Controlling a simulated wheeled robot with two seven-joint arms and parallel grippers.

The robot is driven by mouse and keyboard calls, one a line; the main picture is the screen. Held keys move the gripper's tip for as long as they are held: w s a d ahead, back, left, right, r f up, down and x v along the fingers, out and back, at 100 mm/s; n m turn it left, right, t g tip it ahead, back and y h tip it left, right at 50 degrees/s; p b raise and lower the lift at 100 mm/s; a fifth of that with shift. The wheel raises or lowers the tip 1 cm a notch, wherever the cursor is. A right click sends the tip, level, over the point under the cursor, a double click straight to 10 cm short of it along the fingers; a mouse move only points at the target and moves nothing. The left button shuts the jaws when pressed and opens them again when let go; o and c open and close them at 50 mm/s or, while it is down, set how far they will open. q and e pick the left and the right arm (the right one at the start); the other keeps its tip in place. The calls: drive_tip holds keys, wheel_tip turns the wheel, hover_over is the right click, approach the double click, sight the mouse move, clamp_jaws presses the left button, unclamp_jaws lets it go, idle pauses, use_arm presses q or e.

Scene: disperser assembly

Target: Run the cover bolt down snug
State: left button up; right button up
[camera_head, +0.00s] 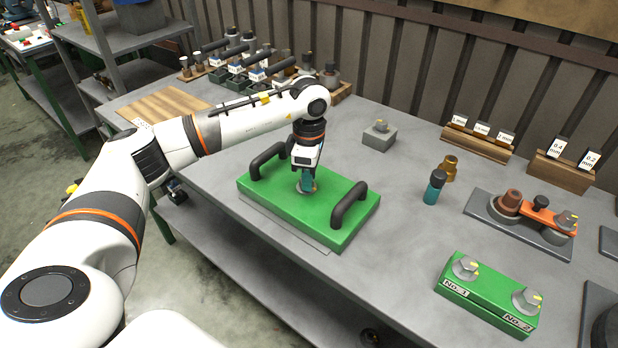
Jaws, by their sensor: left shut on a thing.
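The green cover (330,222) lies flat on the grey workbench, with two black arch handles standing on it. My left gripper (307,185) points down between the handles, at the middle of the cover. It is shut on the cover bolt, with teal parts showing at its fingers. A small round grey-brown rim (314,188) shows at the cover surface around the fingertips. The rest of the bolt is hidden by the gripper, so I cannot tell how far in it sits. My right gripper is not in view.
A grey block (379,138) with a small bolt stands behind the cover. A teal-and-black cylinder (434,188) and a brass piece (449,168) stand to its right. A green block (488,296) labelled No. 1 and No. 2 sits at front right. Bench between is clear.

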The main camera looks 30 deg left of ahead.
use_arm(q)
drive_tip(key=shift+r+m, duration=0.1)
drive_tip(key=shift+m, duration=0.5)
drive_tip(key=o, duration=1)
wheel_tip(320, 180, up, 12)
drive_tip(key=b, duration=0.1)
idle(0.4)
